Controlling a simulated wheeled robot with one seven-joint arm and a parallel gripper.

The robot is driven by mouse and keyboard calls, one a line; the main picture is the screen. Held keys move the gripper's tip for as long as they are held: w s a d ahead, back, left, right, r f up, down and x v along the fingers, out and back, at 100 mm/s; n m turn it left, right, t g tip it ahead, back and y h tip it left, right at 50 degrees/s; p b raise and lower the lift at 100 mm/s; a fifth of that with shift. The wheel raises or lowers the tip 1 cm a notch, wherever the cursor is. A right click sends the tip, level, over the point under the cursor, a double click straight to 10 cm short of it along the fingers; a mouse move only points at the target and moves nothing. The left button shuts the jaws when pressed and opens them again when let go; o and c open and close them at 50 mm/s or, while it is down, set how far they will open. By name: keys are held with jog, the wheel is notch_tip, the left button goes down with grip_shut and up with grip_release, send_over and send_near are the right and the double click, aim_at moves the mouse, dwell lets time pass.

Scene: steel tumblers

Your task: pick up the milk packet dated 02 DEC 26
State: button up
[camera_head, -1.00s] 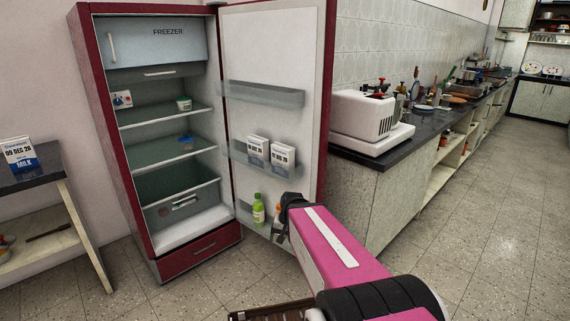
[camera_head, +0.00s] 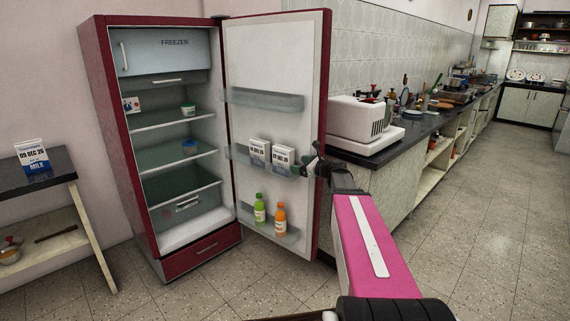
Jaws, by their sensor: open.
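Two white and blue milk packets, a left one (camera_head: 258,151) and a right one (camera_head: 282,158), stand side by side in the middle rack of the open fridge door. Their printed dates are too small to read surely. Another milk packet (camera_head: 33,160), reading 09 DEC 26, stands on the dark-topped table at the far left. My gripper (camera_head: 308,165) is open, just right of the right door packet and near the door's outer edge. Its fingers are small and dark, and I cannot tell how far it is from the packet.
The red fridge (camera_head: 112,140) stands open, its door (camera_head: 275,60) swung right. A green bottle (camera_head: 260,208) and an orange bottle (camera_head: 280,218) stand in the lowest door rack. A counter (camera_head: 375,150) with a white appliance (camera_head: 357,120) lies right of the door. The floor in front is clear.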

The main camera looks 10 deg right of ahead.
aim_at(286, 148)
jog(key=w+a+r+m, duration=0.1)
jog(key=w, duration=0.2)
jog(key=w+a+r+t, duration=0.1)
jog(key=w+a, duration=0.1)
jog(key=w, duration=0.1)
jog(key=w+a+r+m, duration=0.1)
jog(key=w, duration=0.2)
jog(key=shift+w+a+m+t, duration=0.3)
jog(key=shift+w+a, duration=0.1)
grip_shut()
